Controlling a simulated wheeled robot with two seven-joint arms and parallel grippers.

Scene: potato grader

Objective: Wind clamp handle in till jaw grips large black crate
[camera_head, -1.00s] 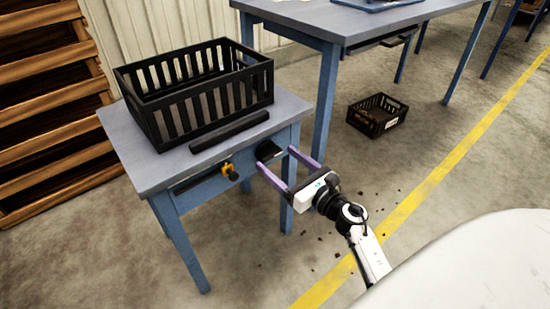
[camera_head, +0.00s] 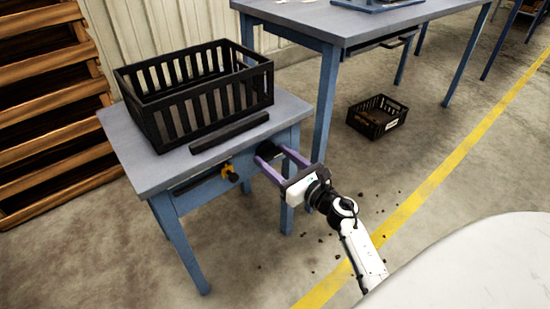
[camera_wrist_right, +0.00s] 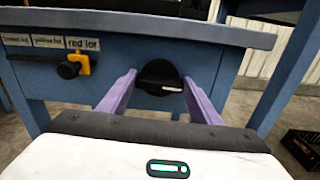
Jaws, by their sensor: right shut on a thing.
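The large black slatted crate (camera_head: 205,107) stands on a small grey-topped blue table (camera_head: 150,175). A black bar, seemingly the clamp jaw (camera_head: 230,132), lies along the crate's front side; I cannot tell whether it touches. The black clamp handle (camera_wrist_right: 160,77) is a round knob with a pale mark on the table's front. In the wrist view the purple fingers of this gripper (camera_wrist_right: 158,80) are shut on the handle, one on each side. My left gripper is not in view.
A yellow-and-black knob (camera_head: 229,172) sits on the table front left of the handle, under labels, one reading "red lot" (camera_wrist_right: 82,43). A taller blue table (camera_head: 330,20) stands behind. A smaller black crate (camera_head: 377,117) is on the floor. Wooden pallets (camera_head: 50,110) stand at left.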

